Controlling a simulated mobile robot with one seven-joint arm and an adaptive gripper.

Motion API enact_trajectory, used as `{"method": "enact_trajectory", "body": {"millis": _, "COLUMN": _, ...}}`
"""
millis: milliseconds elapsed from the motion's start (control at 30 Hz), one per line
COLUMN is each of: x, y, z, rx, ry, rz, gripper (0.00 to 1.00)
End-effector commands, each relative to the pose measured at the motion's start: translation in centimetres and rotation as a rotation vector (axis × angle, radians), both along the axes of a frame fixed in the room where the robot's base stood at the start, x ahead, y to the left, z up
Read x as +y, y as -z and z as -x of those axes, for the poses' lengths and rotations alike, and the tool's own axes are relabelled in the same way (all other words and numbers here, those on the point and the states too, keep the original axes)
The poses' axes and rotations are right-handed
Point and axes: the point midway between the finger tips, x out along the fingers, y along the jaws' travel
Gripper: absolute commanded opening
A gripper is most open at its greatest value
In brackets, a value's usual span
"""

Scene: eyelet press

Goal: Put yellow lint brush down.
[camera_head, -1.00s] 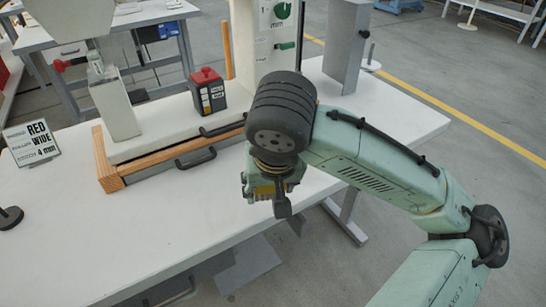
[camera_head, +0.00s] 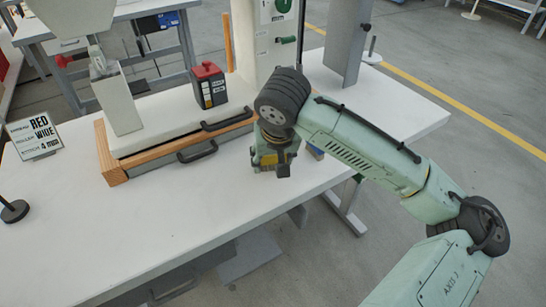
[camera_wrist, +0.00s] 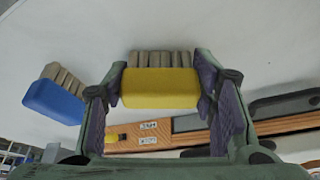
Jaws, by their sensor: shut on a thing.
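The yellow lint brush (camera_wrist: 160,88) is a yellow block with grey-brown bristles, held between the two fingers of my gripper (camera_wrist: 160,78) in the wrist view. Its bristles face the white table. My gripper is shut on it. In the head view my gripper (camera_head: 273,166) is low over the white table (camera_head: 215,215), right of the wooden-edged press base. The brush is mostly hidden there by the gripper. I cannot tell whether the bristles touch the table.
A similar blue brush (camera_wrist: 57,98) lies left of my gripper in the wrist view; a bit of it (camera_head: 315,151) shows beside my arm. The press base (camera_head: 170,150) with black handles is close by. A sign (camera_head: 35,137) stands left. The front table is clear.

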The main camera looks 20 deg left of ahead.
Motion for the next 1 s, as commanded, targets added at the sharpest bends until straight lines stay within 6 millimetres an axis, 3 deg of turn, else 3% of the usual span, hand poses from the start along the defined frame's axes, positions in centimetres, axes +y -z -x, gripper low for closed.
{"method": "enact_trajectory", "body": {"millis": 167, "x": 0.0, "y": 0.3, "z": 0.0, "rx": 0.001, "ry": 0.0, "rz": 0.0, "gripper": 0.26}}
{"method": "enact_trajectory", "body": {"millis": 200, "x": 0.0, "y": 0.4, "z": 0.0, "rx": 0.001, "ry": 0.0, "rz": 0.0, "gripper": 0.53}}
{"method": "enact_trajectory", "body": {"millis": 500, "x": 0.0, "y": 0.3, "z": 0.0, "rx": 0.001, "ry": 0.0, "rz": 0.0, "gripper": 0.72}}
{"method": "enact_trajectory", "body": {"millis": 800, "x": 0.0, "y": 0.1, "z": 0.0, "rx": 0.0, "ry": 0.0, "rz": 0.0, "gripper": 0.72}}
{"method": "enact_trajectory", "body": {"millis": 1000, "x": -0.3, "y": -1.9, "z": 0.6, "rx": -0.002, "ry": 0.0, "rz": -0.002, "gripper": 0.72}}
